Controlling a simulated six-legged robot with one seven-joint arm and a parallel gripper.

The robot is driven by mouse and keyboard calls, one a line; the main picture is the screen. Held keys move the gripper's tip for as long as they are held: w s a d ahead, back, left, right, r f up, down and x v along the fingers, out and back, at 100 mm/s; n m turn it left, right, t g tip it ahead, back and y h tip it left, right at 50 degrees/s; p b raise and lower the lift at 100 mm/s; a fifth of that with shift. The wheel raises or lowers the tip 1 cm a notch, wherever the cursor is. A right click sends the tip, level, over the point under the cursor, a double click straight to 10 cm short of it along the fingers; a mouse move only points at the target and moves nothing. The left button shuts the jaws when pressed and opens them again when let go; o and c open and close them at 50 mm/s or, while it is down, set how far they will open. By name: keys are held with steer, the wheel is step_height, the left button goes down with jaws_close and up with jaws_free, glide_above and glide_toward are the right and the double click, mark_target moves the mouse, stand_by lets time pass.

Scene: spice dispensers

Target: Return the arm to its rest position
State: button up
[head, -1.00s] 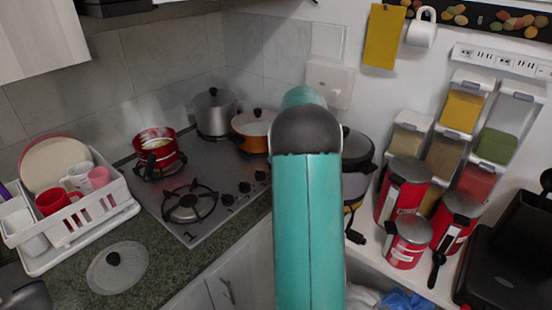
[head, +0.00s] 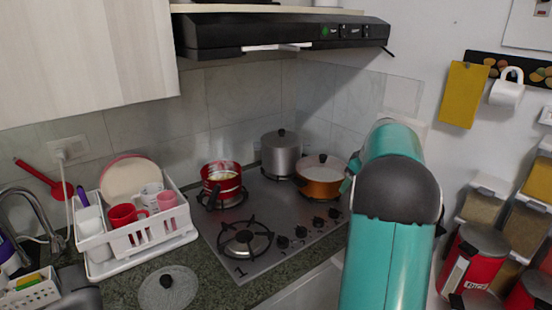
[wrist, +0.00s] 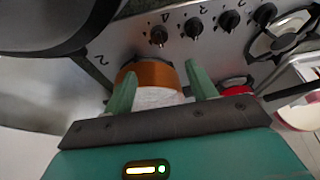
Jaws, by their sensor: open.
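My teal arm (head: 385,260) rises at the right of the head view. Its far end is mostly hidden behind the dark joint, with a small teal part beside the orange pot (head: 322,182). In the wrist view, my gripper (wrist: 160,82) has its two green fingers spread apart with nothing held between them. The orange pot (wrist: 150,72) shows beyond the gap between the fingers; I cannot tell how far off it is. The spice dispensers (head: 484,203) are at the right edge, partly cut off.
A red pot (head: 222,180) and a grey pot (head: 281,154) stand on the stove (head: 270,208) under the range hood (head: 280,38). A white dish rack (head: 150,232) and a glass lid (head: 168,290) are at left. Red canisters (head: 475,258) stand at right.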

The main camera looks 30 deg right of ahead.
steer(key=s+a+r, duration=0.1)
steer(key=a+r, duration=0.3)
steer(key=a, duration=0.9)
steer(key=s+a+r, duration=0.2)
steer(key=a+r, duration=0.2)
steer(key=a, duration=0.9)
steer(key=s+a+f, duration=0.2)
steer(key=s+a, duration=0.6)
steer(key=a, duration=0.2)
steer(key=s+a+f+m+t, duration=0.1)
steer(key=s+a+f, duration=0.2)
steer(key=s+a, duration=0.5)
steer(key=shift+s+a, duration=0.3)
steer(key=shift+a, duration=0.65)
